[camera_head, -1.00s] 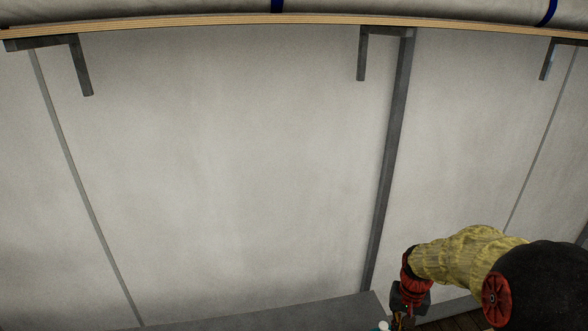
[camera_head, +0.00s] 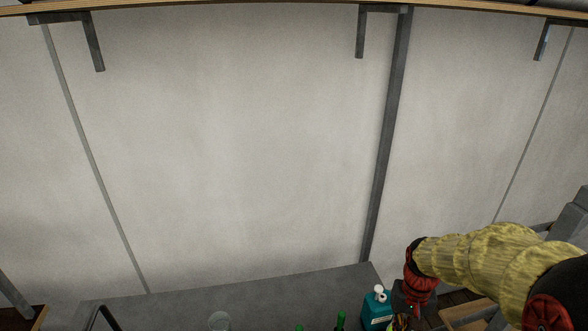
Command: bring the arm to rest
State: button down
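My arm, in a yellow sleeve with red and black joints, reaches in from the lower right corner. My gripper (camera_head: 405,319) is at its end, low in the picture by the bottom edge. It hangs beside the right end of a grey bench top (camera_head: 270,290), near a teal bottle with a white cap (camera_head: 377,308). The fingers are small, dark and partly cut off by the frame, so I cannot tell whether they are open or hold anything.
Green bottle tops (camera_head: 340,320) and a pale round object (camera_head: 219,320) show at the bottom edge. A wooden surface (camera_head: 468,313) lies under my arm at right. A pale wall with grey posts (camera_head: 390,140) stands behind; a shelf (camera_head: 250,7) crosses the top.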

jog(key=s+a+f+n+t+b, duration=0.1)
jog(key=s+a+t+b, duration=0.2)
jog(key=s+b, duration=0.3)
jog(key=s+a+f+n+t+b, duration=0.1)
jog(key=s+a+t+b, duration=0.2)
jog(key=b, duration=1.3)
jog(key=s+a, duration=0.2)
jog(key=s, duration=0.1)
jog(key=shift+s+f+n, duration=0.15)
jog(key=shift+s+n, duration=0.25)
jog(key=shift+d, duration=0.1)
